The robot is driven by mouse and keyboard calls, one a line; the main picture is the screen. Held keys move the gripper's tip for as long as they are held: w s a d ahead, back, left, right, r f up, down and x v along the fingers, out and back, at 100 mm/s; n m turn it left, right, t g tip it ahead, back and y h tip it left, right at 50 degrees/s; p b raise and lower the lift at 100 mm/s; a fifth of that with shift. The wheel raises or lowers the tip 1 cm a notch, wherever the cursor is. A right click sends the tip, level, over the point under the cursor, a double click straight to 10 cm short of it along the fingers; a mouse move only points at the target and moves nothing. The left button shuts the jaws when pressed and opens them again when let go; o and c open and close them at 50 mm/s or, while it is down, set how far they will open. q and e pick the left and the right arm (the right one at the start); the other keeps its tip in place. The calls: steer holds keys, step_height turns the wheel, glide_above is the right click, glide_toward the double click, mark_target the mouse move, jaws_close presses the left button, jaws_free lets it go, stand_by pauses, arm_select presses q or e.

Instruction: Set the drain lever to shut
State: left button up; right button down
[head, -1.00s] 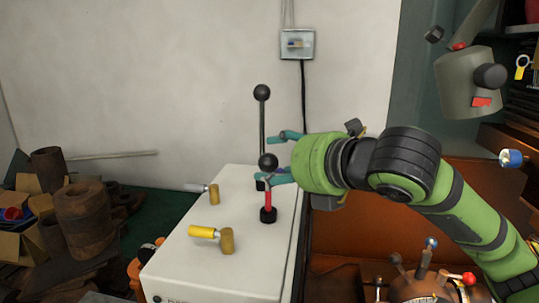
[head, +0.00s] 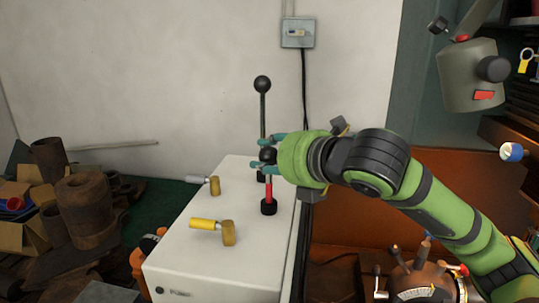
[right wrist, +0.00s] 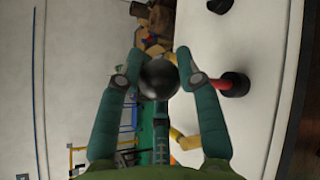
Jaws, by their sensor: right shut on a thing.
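Two upright levers with black ball knobs stand on a white cabinet (head: 185,262). The nearer lever (head: 268,193) has a red sleeve; the farther one (head: 263,110) is a plain dark rod. My right gripper (head: 268,152) is shut on the black ball knob (head: 267,156) of the red-sleeved lever. In the right wrist view the ball (right wrist: 158,80) sits between the two teal fingers, with the red sleeve (right wrist: 232,83) to its right. Two brass-bodied valves, one yellow-handled (head: 207,224) and one silver-handled (head: 199,180), lie left of the levers. No drain label is readable. My left gripper is not in view.
A wall switch box (head: 298,33) with a cable hangs behind the cabinet. Rusty pipe pieces (head: 85,210) and cardboard boxes (head: 20,205) stand to the left. A round device with small knobs (head: 420,278) stands at the lower right, below my arm.

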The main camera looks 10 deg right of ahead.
mark_target(271, 181)
step_height(271, 181, down, 5)
steer(key=shift+f+b, duration=0.15)
steer(key=shift+b, duration=0.3)
steer(key=c, duration=0.8)
jaws_free()
steer(key=shift+w, duration=0.1)
steer(key=shift+s+d, duration=0.1)
steer(key=shift+s, duration=0.1)
steer(key=v, duration=1.1)
steer(key=shift+s+d+r, duration=0.15)
steer(key=shift+s+r, duration=0.05)
